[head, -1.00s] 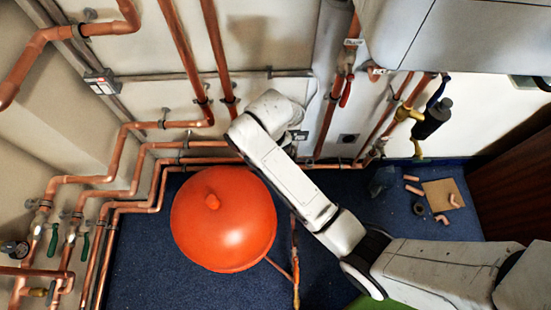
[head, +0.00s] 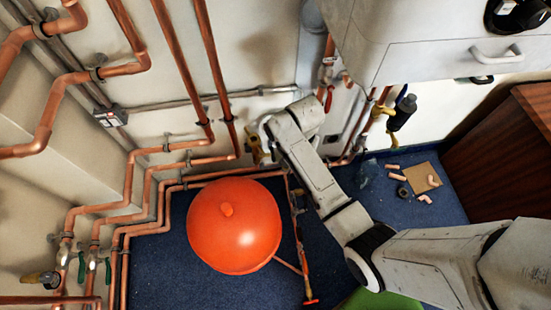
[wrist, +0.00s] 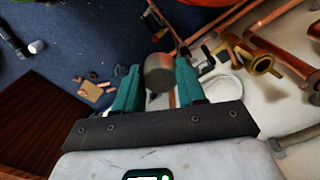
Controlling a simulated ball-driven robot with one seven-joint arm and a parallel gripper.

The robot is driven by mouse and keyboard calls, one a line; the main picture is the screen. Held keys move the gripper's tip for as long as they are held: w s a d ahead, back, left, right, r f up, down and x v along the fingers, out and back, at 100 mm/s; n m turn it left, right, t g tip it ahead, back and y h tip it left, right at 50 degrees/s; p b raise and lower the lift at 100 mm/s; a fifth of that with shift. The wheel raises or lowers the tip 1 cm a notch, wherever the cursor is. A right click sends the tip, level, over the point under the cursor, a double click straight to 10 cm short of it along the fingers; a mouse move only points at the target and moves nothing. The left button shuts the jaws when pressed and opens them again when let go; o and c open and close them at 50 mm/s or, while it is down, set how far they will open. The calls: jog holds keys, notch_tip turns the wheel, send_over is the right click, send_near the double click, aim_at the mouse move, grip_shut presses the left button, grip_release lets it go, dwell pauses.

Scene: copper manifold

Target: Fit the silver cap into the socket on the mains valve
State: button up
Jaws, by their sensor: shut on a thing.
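The silver cap (wrist: 158,70) is a short, dull grey cylinder. In the wrist view it sits between the teal fingers of my gripper (wrist: 157,80), which is shut on it. A brass valve fitting (wrist: 261,62) with a round, flanged end lies to the right of the cap, apart from it. A brass fitting on the wall pipes (head: 255,146) also shows in the head view, left of my arm's end; I take it for the same valve. The inside of its socket cannot be made out. My fingers and the cap are hidden behind my arm in the head view.
Copper pipes (head: 215,60) run down the wall and along its foot. A large orange-red ball-shaped vessel (head: 235,235) stands on the blue floor. A cardboard piece (head: 425,177) with loose copper fittings lies at the right. A grey cabinet (head: 425,65) overhangs the upper right.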

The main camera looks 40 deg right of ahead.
jog(key=s+d+r+m+p, duration=0.2)
jog(key=s+d+m+p, duration=0.25)
jog(key=d+m, duration=0.25)
jog(key=w+a+f+b, duration=0.2)
jog(key=w+a+b, duration=0.2)
jog(key=w+b, duration=0.4)
jog(key=w+a+f+b, duration=0.1)
jog(key=w+a+b, duration=0.4)
jog(key=w, duration=1)
jog(key=shift+w+f+b, duration=0.3)
jog(key=shift+f+b, duration=0.1)
jog(key=shift+b, duration=1.1)
jog(key=shift+f, duration=0.3)
jog(key=shift+f+b, duration=1.05)
jog(key=shift+f, duration=0.1)
jog(key=shift+f+b, duration=0.3)
jog(key=shift+f, duration=0.4)
dwell(0.8)
jog(key=o, duration=1.1)
